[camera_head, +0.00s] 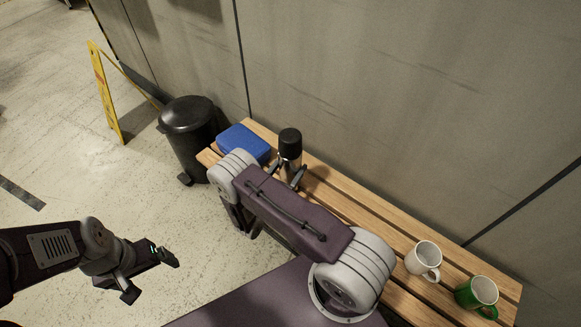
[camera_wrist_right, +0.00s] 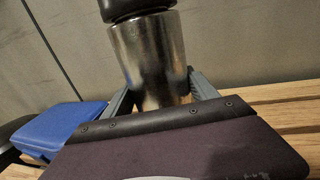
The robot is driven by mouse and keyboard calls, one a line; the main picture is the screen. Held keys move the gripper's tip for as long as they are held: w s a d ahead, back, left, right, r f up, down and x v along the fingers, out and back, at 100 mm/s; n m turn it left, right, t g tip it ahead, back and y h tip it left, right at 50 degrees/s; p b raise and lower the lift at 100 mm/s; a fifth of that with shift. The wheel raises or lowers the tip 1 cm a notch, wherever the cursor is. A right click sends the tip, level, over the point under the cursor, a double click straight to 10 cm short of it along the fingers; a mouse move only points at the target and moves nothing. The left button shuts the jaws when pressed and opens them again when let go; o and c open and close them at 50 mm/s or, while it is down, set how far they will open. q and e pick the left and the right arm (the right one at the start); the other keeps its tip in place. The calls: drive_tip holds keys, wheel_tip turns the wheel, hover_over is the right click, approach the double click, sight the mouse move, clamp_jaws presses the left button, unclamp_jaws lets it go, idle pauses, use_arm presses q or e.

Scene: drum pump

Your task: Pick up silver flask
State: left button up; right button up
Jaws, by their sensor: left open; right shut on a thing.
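The silver flask (camera_head: 290,161) with a black lid stands upright over the far end of the slatted wooden bench in the head view. In the right wrist view its shiny metal body (camera_wrist_right: 148,58) fills the middle, between the two fingers. My right gripper (camera_head: 288,174) is shut on the flask. Whether the flask's base touches the bench is hidden behind my right arm and wrist. My left gripper (camera_head: 153,277) is open and empty, above the floor at the lower left.
A blue box (camera_head: 243,143) lies on the bench beside the flask. A white mug (camera_head: 424,260) and a green mug (camera_head: 477,294) stand at the near end. A black bin (camera_head: 188,135) and a yellow floor sign (camera_head: 104,92) stand left. A grey wall runs behind the bench.

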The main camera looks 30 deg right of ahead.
sight(289, 166)
drive_tip(key=r, duration=0.1)
drive_tip(key=s+r+p, duration=0.1)
drive_tip(key=r, duration=0.1)
drive_tip(key=r+p, duration=0.1)
drive_tip(key=shift+s+d+r, duration=0.15)
drive_tip(key=shift+d+r, duration=0.1)
drive_tip(key=shift+r, duration=0.15)
drive_tip(key=s+d+r+p, duration=0.3)
drive_tip(key=s+r, duration=0.2)
drive_tip(key=s, duration=0.4)
drive_tip(key=shift+s+d+r+p, duration=0.3)
drive_tip(key=shift+s+d, duration=0.05)
drive_tip(key=shift+d, duration=0.05)
